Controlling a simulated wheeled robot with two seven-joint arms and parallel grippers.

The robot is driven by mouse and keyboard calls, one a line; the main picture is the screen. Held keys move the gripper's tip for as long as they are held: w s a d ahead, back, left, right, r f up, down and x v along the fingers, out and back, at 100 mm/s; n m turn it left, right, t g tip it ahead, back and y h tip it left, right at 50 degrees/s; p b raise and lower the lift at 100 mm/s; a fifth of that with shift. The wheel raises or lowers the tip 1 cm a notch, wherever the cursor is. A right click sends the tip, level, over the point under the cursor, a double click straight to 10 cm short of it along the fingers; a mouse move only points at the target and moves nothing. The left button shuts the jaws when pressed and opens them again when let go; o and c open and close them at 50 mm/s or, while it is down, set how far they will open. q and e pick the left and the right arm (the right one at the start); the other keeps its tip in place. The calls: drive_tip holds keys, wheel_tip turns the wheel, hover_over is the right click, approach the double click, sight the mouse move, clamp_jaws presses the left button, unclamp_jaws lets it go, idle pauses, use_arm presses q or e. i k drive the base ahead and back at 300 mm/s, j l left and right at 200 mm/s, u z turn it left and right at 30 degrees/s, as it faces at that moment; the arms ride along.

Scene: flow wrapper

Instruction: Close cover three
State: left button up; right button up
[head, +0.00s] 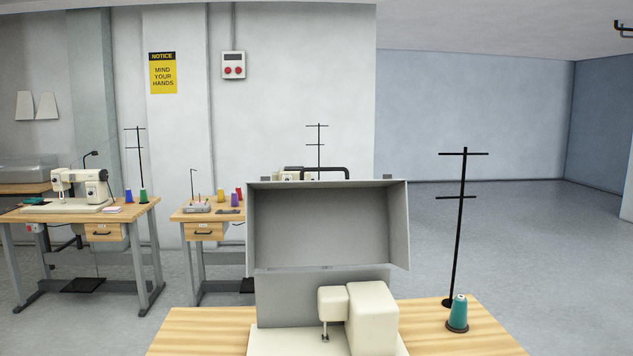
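A grey box-shaped cover (330,228) stands swung up above the near sewing machine (372,318), its hollow inside facing me. A black handle (325,168) shows at its top edge. A grey panel (290,298) stands below the cover, behind the cream machine. No number is readable on the cover, so I cannot tell from a label whether it is cover three. Neither of my grippers shows in the head view.
The near wooden table (200,330) carries a black thread stand (459,230) and a teal spool (458,313) at right. Two more sewing tables stand behind at left, one with a machine (80,190). The floor at right is clear.

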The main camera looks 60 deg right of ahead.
sight(302, 223)
drive_tip(key=i+l, duration=0.65)
drive_tip(key=z, duration=2.35)
